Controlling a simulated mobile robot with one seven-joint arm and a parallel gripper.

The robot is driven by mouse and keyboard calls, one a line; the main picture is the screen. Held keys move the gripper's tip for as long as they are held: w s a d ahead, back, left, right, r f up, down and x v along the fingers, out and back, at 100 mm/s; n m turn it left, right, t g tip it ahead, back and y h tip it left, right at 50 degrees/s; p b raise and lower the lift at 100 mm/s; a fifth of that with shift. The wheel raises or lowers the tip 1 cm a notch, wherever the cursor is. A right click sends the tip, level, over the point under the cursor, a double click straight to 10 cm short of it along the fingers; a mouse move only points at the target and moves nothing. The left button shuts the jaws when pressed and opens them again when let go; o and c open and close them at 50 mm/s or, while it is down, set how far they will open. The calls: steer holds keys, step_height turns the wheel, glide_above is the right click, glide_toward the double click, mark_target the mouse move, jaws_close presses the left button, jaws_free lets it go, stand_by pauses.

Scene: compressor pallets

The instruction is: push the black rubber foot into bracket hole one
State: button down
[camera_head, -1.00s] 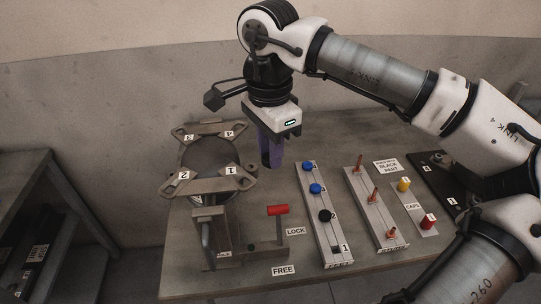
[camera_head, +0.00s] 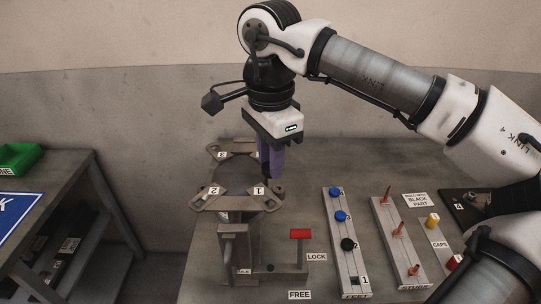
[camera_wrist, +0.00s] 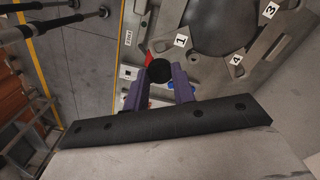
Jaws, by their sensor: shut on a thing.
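My gripper (camera_head: 268,174) points down with its purple fingers shut on the black rubber foot (camera_wrist: 160,70). The foot shows as a dark round shape between the fingertips in the wrist view. In the head view the gripper is just above and behind the bracket arm labelled 1 (camera_head: 259,190), on the right side of the round stand (camera_head: 228,203). Label 1 also shows in the wrist view (camera_wrist: 181,41), ahead and right of the foot. I cannot tell whether the foot touches the bracket; hole one is not clearly visible.
A red clamp handle (camera_head: 300,234) is in front of the stand, near the LOCK label (camera_head: 317,257). To the right are a feet rack (camera_head: 341,262) with blue and black feet, a rack with copper-coloured pins (camera_head: 396,250), and caps (camera_head: 432,220). Another table stands left.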

steer(key=shift+f+b, duration=2.3)
steer(key=shift+f, duration=0.65)
steer(key=shift+f+b, duration=0.15)
steer(key=shift+b, duration=0.15)
steer(key=shift+f, duration=0.3)
steer(key=shift+f+b, duration=0.65)
steer(key=shift+b, duration=0.1)
steer(key=c, duration=1.1)
jaws_free()
steer(key=shift+r, duration=0.1)
steer(key=shift+r, duration=0.1)
step_height(320, 180, up, 14)
steer(key=shift+f, duration=0.15)
steer(key=shift+f, duration=0.1)
